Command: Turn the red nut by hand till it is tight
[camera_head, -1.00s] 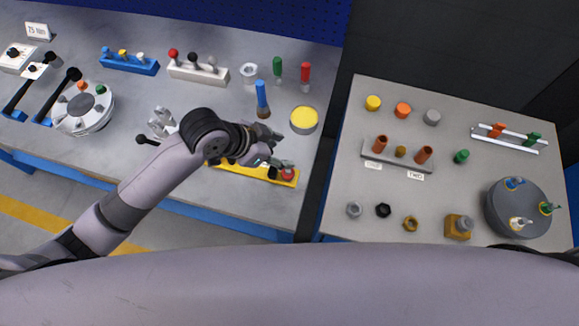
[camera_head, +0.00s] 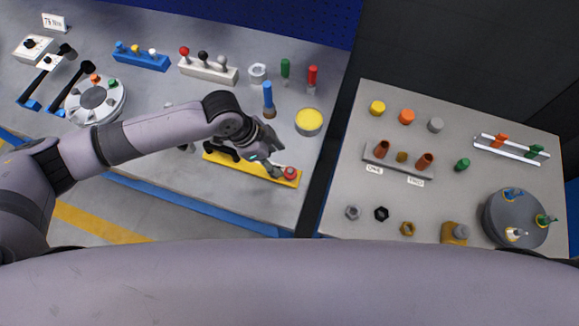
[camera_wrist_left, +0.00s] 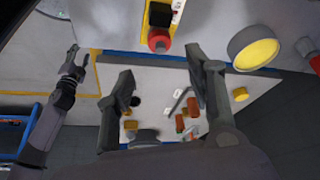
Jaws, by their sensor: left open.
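The red nut (camera_head: 290,173) sits at the right end of a yellow bar (camera_head: 230,166) on the left bench. My left gripper (camera_head: 274,156) is just above and left of the nut in the head view. The left wrist view shows its two fingers spread (camera_wrist_left: 160,80) with nothing between them. There the nut (camera_wrist_left: 158,40) lies beyond the fingertips, apart from them. The arm hides part of the yellow bar. My right gripper (camera_wrist_left: 77,60) shows small at the left of the wrist view, over the floor; its jaw state is unclear.
A yellow-topped round part (camera_head: 309,120) and a blue peg (camera_head: 268,98) stand behind the nut. A white block with knobs (camera_head: 208,70) is farther back. A dark gap separates the bench from the right table (camera_head: 340,205). Bare bench lies in front of the bar.

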